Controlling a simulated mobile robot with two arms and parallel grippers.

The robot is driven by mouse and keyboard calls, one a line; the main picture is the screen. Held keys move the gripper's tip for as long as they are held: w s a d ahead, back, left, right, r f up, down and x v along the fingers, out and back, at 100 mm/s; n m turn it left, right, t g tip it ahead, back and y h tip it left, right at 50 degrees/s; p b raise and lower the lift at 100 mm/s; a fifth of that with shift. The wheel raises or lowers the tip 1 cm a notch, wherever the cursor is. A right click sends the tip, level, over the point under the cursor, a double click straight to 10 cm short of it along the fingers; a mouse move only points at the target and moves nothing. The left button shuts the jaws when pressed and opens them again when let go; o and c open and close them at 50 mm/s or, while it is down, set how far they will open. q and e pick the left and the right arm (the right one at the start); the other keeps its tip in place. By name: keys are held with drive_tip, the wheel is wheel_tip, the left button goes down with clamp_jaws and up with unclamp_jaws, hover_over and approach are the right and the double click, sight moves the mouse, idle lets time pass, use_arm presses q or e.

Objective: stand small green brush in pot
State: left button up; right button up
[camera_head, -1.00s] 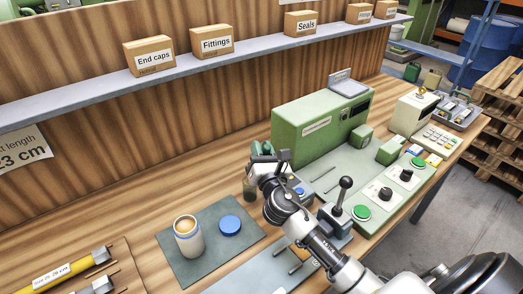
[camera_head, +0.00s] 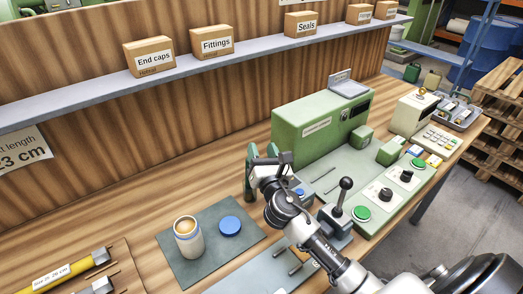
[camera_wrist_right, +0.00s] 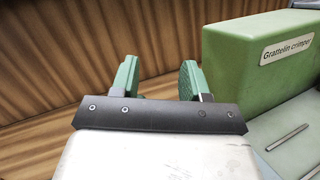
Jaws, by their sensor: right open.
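My right gripper (camera_head: 261,158) is at the bench near the left end of the green crimper, its green-faced fingers apart. In the right wrist view the two green fingers (camera_wrist_right: 158,75) stand apart, with only the wooden back wall seen between them. A pale, cup-like pot (camera_head: 187,238) with a tan top stands upright on a dark mat, left of and nearer than the gripper. I cannot make out a small green brush; my gripper and arm hide part of the bench. My left gripper is not in view.
A blue disc (camera_head: 230,225) lies on the dark mat (camera_head: 203,272) beside the pot. The green crimper (camera_head: 318,125) stands right of the gripper, with an upright black-knobbed lever (camera_head: 342,193) nearer. A shelf (camera_head: 185,70) with boxes runs along the back wall.

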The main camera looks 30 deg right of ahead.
drive_tip(key=b+v, duration=0.2)
drive_tip(key=v, duration=0.9)
drive_tip(key=shift+s+f, duration=0.15)
drive_tip(key=shift+f, duration=0.05)
